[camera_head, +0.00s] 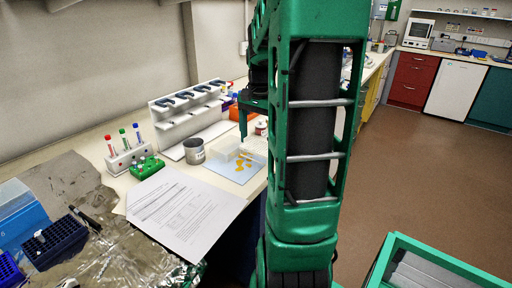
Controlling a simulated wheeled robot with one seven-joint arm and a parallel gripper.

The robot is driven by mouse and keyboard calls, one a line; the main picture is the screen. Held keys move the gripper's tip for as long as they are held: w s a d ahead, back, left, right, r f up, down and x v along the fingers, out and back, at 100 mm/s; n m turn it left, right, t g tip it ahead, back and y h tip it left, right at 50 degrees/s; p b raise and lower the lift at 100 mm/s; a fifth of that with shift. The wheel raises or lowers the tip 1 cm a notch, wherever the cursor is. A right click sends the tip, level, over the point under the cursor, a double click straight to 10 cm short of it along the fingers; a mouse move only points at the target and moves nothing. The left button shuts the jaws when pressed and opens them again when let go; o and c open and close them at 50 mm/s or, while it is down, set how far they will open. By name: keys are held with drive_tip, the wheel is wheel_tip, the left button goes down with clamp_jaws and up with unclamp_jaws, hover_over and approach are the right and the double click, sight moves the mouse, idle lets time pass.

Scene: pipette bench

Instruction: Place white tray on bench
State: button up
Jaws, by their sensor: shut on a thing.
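My gripper (243,136) points down over the bench, left of my green arm, with its fingertips low near a blue mat. It is shut on what looks like the white tray (229,149), a pale, low shape at the back of the mat. The tray is small in this view, and its far side and the grip on it are partly hidden. I cannot tell whether it touches the bench (208,176) or hangs just above it.
The light blue mat (230,177) bears several yellow-orange pieces. A grey metal cup (194,151), a white pipette stand (170,112), a tube rack (124,159) and a green rack (147,168) stand left. Papers (183,210) lie in front. A white tub (261,126) stands right.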

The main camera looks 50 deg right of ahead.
sight(259, 146)
drive_tip(key=shift+f, duration=1.35)
drive_tip(key=shift+f, duration=0.1)
drive_tip(key=o, duration=1)
wheel_tip(259, 146, up, 12)
drive_tip(key=s+a+f+n, duration=0.3)
drive_tip(key=s+a, duration=0.1)
drive_tip(key=a, duration=0.1)
drive_tip(key=s+a+f+n, duration=0.4)
drive_tip(key=s+a, duration=0.1)
drive_tip(key=a, duration=0.1)
drive_tip(key=s+a+f+n, duration=0.3)
drive_tip(key=s+a+f, duration=0.1)
drive_tip(key=a, duration=0.2)
drive_tip(key=shift+s+f+n, duration=0.2)
drive_tip(key=shift+s+n, duration=0.2)
drive_tip(key=shift+d, duration=0.1)
